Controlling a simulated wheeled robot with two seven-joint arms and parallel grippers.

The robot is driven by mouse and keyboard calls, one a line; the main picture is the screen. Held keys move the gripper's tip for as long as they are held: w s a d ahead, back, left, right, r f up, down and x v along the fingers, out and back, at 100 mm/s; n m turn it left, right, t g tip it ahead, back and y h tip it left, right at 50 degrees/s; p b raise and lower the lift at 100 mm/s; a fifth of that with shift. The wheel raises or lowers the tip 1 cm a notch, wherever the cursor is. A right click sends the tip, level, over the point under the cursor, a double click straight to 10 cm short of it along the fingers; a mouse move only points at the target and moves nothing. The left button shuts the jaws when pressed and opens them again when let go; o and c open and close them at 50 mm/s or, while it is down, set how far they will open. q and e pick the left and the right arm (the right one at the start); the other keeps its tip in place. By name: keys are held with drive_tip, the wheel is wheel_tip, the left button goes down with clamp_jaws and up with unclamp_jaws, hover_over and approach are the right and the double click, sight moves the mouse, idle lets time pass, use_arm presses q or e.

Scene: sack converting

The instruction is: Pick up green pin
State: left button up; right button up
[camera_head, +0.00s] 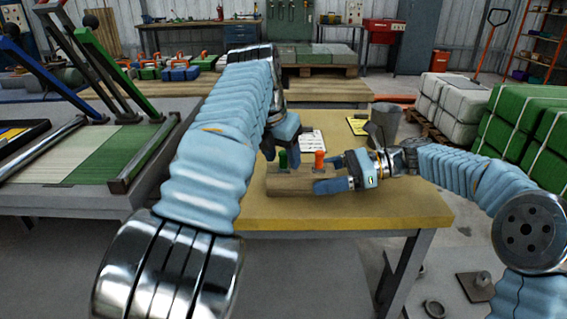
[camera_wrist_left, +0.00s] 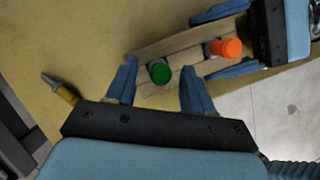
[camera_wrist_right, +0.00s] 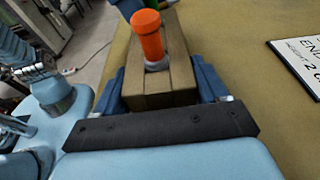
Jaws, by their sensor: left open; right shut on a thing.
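The green pin (camera_head: 283,159) stands in a wooden block (camera_head: 290,184) on the yellow-topped table. An orange pin (camera_head: 319,160) stands in the same block, to its right. My left gripper (camera_wrist_left: 158,68) is open above the block, its fingers on either side of the green pin (camera_wrist_left: 159,72) in the left wrist view; contact cannot be told. My right gripper (camera_wrist_right: 162,82) is shut on the end of the wooden block (camera_wrist_right: 158,98), near the orange pin (camera_wrist_right: 149,38).
A yellow-handled tool (camera_wrist_left: 62,90) lies left of the block in the left wrist view. A printed sheet (camera_head: 311,141) lies behind the block. A grey bin (camera_head: 385,124) and a yellow clipboard (camera_head: 357,125) are at the table's back right. The front tabletop (camera_head: 330,214) is clear.

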sight(284, 151)
use_arm(q)
drive_tip(key=shift+w+f, duration=0.1)
drive_tip(key=shift+f, duration=0.1)
clamp_jaws()
drive_tip(key=shift+r, duration=0.1)
drive_tip(key=shift+r, duration=1.8)
drive_tip(key=s+a, duration=0.4)
drive_tip(key=s, duration=0.4)
drive_tip(key=s+a, duration=0.5)
drive_tip(key=s, duration=0.2)
drive_tip(key=shift+s, duration=0.35)
drive_tip(key=shift+f, duration=0.1)
